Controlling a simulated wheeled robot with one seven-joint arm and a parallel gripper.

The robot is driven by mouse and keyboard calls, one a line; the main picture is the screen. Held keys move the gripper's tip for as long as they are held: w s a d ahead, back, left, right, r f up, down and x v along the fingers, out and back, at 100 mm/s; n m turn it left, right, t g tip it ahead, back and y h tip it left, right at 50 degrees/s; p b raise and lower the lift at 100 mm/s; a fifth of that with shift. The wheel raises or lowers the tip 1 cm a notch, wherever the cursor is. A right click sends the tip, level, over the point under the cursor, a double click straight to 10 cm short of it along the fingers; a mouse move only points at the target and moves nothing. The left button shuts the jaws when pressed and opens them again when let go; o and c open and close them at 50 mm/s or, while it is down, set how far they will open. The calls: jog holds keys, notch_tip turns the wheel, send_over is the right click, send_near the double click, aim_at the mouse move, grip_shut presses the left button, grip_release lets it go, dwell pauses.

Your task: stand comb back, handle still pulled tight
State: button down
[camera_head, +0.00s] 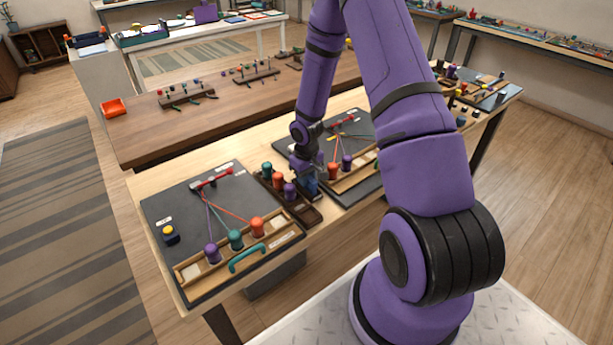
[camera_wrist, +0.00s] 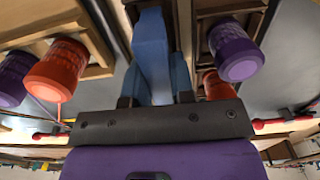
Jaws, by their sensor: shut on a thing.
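In the wrist view the blue comb (camera_wrist: 151,45) runs up from between the fingers (camera_wrist: 156,98). I cannot tell whether its foot touches the rack. The teal handle (camera_head: 247,257) lies at the front of the left board (camera_head: 165,205). Cords run from a red bar (camera_head: 210,181) to purple (camera_head: 212,254), teal (camera_head: 235,239) and orange (camera_head: 257,226) bobbins; they look straight.
The rack holds teal (camera_head: 267,169), orange (camera_head: 278,180) and purple (camera_head: 290,190) bobbins close beside my gripper. A right board has orange (camera_head: 333,171) and purple (camera_head: 347,162) bobbins nearby.

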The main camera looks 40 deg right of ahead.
jog(key=shift+f, duration=0.25)
jog(key=c, duration=0.9)
grip_release()
